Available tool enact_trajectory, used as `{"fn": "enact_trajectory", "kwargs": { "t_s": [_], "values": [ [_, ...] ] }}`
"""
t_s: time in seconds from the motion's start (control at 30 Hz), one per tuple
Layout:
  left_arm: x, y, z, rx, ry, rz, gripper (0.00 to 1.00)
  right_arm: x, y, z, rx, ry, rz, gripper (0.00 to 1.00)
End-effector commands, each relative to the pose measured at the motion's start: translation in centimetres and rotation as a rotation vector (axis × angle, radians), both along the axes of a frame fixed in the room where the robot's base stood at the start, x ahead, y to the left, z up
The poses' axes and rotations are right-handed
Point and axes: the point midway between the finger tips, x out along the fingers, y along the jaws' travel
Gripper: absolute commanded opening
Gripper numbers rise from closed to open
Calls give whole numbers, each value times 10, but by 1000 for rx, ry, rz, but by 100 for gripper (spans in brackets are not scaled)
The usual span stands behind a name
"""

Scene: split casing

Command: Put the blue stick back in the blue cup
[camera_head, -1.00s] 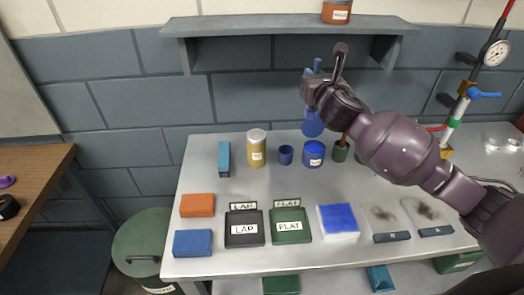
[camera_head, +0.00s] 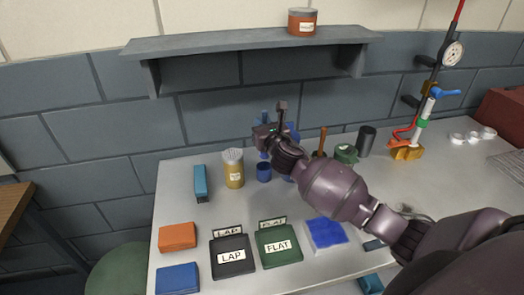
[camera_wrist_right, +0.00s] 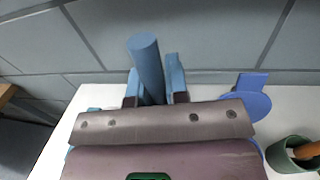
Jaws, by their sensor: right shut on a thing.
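The blue stick (camera_wrist_right: 147,60) is a plain blue cylinder in the right wrist view. It stands up between the fingers of my right gripper (camera_wrist_right: 155,88), which is shut on it. In the head view my right gripper (camera_head: 272,130) is over the back of the table, above the small blue cup (camera_head: 264,173). The cup stands upright, and my gripper and wrist are close to its upper right. The stick is hard to tell from the gripper in the head view. My left gripper is not in view.
A green cup with a brown stick (camera_wrist_right: 288,158) is at the right. LAP and FLAT boxes (camera_head: 279,247) lie in front. A shelf (camera_head: 250,42) hangs above.

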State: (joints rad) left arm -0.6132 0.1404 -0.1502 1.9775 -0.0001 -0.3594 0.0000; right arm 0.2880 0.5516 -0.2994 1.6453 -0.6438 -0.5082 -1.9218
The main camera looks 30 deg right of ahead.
Motion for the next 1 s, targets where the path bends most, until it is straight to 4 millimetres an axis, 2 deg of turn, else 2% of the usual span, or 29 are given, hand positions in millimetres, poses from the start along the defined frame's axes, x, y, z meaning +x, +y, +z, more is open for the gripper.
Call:
{"fn": "enact_trajectory", "kwargs": {
  "t_s": [0.03, 0.13, 0.47, 0.7, 1.0],
  "values": [
    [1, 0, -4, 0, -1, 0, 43, 0, 0, -14, 4, 3, -2, 0],
    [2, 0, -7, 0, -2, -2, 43, 0, 0, -31, 4, 3, -2, 0],
    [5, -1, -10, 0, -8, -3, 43, 0, 0, -52, 2, -1, 0, 0],
    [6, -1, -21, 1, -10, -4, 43, 0, 0, -87, 3, 3, -1, 0],
    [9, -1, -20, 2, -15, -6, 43, 0, 0, -89, 0, -1, 0, 0]
  ]
}}
